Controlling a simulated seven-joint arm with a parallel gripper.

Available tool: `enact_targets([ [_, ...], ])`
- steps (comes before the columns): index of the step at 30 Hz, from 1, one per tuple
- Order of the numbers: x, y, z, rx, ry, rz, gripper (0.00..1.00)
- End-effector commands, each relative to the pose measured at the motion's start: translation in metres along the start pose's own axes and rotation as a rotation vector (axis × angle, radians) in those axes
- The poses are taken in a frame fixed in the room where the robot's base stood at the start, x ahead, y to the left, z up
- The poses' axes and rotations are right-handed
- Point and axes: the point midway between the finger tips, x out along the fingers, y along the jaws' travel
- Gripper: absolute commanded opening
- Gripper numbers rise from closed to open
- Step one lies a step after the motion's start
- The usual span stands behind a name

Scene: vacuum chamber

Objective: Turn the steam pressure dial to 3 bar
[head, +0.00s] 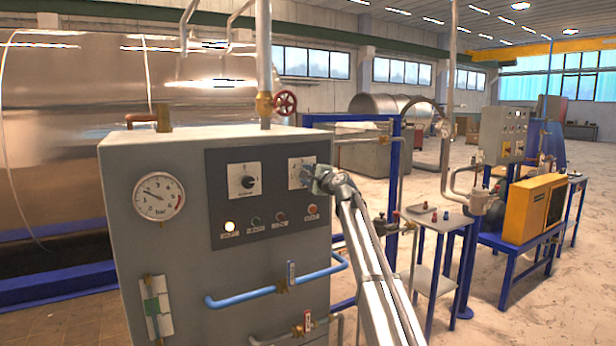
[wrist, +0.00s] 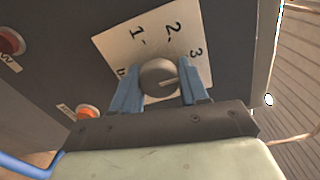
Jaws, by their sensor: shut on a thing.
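The steam pressure dial is a round grey knob (wrist: 160,77) on a white scale plate (wrist: 143,42) marked 1, 2 and 3. My gripper (wrist: 161,97) is shut on the knob, with one blue finger on each side. A pale line on the knob points to the right in the wrist view, on the side of the 3 and lower than that number. The left finger partly hides other lettering on the plate. In the head view my gripper (head: 315,180) covers much of the right-hand dial plate (head: 296,168) on the dark control panel.
A second dial (head: 244,181) sits left on the panel. Below are a lit lamp (head: 229,226) and several buttons; an orange-red one (wrist: 87,113) is near my left finger. A round gauge (head: 159,196) is on the cabinet's left. A blue pipe (head: 245,297) runs below the panel.

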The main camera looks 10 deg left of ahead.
Motion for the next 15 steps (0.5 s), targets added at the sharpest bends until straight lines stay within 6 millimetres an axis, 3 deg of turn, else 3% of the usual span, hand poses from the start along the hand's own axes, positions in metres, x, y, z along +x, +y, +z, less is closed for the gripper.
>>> enact_targets([
  [3, 0.0002, 0.0001, 0.0001, -0.001, 0.000, 0.000, 0.13],
  [4, 0.0002, 0.0001, 0.0001, -0.001, 0.000, 0.000, 0.45],
  [6, 0.0001, 0.0001, 0.0001, -0.001, 0.000, 0.000, 0.51],
  [10, 0.0001, 0.0000, 0.0001, -0.001, 0.000, 0.000, 0.64],
  [15, 0.0001, 0.0000, 0.0001, -0.001, 0.000, 0.000, 0.64],
])
